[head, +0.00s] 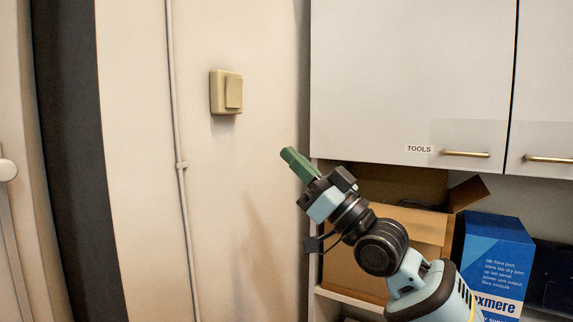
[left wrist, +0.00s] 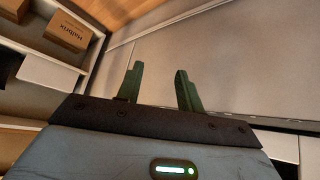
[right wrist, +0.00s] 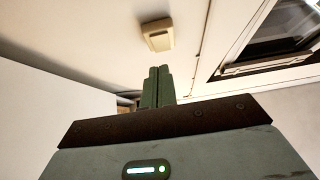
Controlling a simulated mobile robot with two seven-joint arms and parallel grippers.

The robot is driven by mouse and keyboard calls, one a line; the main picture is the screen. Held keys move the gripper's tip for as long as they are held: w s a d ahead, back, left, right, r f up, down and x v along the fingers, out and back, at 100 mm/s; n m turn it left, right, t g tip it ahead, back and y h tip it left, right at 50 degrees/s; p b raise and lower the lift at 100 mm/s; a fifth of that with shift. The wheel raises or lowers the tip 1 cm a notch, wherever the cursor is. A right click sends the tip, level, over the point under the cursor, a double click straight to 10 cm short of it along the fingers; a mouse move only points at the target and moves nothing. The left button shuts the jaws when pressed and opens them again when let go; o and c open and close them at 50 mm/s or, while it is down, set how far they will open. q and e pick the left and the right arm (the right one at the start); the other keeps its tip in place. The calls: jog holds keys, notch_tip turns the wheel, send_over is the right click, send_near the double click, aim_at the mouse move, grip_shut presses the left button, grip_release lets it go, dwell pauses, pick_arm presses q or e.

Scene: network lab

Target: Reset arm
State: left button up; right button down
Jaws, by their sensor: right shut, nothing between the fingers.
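My right arm comes in from the lower right of the head view, and its right gripper (head: 291,156) is shut with green fingers pressed together. It points up and left towards a beige wall switch (head: 226,92), apart from it. In the right wrist view the shut fingers (right wrist: 158,78) hold nothing, and the switch (right wrist: 158,34) shows beyond their tips. My left gripper (left wrist: 160,78) shows only in the left wrist view. Its two green fingers stand apart with nothing between them.
A white wall cabinet labelled TOOLS (head: 400,70) hangs at the right. Below it, a cardboard box (head: 420,222) and a blue box (head: 497,250) stand on a shelf behind my right arm. A conduit (head: 176,130) runs down the wall. A small box (left wrist: 68,32) sits in the left wrist view.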

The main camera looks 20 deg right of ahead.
pick_arm(q)
jog(key=shift+s, duration=0.15)
